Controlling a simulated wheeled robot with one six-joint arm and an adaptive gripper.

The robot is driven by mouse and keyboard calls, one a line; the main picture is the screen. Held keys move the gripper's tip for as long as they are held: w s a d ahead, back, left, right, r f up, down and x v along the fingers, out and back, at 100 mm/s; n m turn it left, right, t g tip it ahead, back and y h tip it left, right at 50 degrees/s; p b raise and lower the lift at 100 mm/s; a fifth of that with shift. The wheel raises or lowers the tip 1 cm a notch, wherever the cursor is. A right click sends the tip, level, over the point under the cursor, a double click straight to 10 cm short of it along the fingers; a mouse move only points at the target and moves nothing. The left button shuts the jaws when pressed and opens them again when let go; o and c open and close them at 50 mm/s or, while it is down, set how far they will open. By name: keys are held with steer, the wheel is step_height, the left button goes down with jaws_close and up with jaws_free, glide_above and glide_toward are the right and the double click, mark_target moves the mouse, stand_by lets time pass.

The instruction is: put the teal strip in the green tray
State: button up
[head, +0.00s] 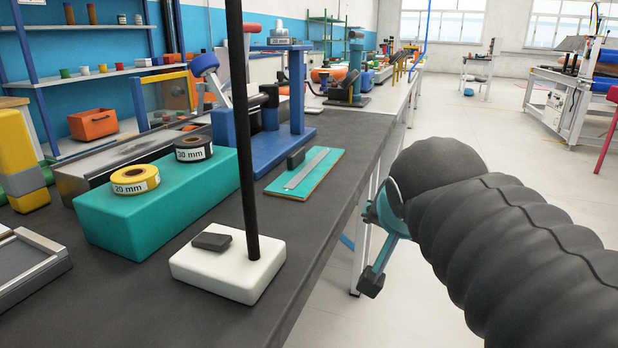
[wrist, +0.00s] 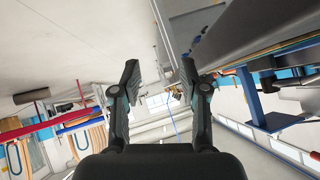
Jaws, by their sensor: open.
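A flat teal piece (head: 276,187) lies on the dark bench, with a grey ruler-like bar (head: 307,167) and a small black block (head: 296,159) on it. I cannot tell whether this piece is the teal strip. A green edge (head: 24,182) shows at the far left behind a yellow object; I cannot tell whether it is the green tray. My gripper (wrist: 159,82) is open and empty in the wrist view. In the head view it hangs off the bench's right side, partly hidden by my dark arm, apart from the teal piece.
A teal block (head: 150,215) carries yellow and black tape rolls. A white base (head: 228,270) with a tall black post stands near the bench's front edge. A blue press-like stand (head: 265,150) is behind the teal piece. Floor right of the bench (head: 450,125) is open.

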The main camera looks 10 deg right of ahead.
steer(key=w+a+r+g+p, duration=0.2)
steer(key=w+a+r+g, duration=0.15)
steer(key=w+r, duration=0.8)
steer(key=n+g+p, duration=0.1)
steer(key=g+p, duration=0.1)
glide_toward(296, 151)
steer(key=b+x, duration=0.5)
steer(key=x, duration=0.4)
steer(key=shift+d, duration=0.1)
jaws_close()
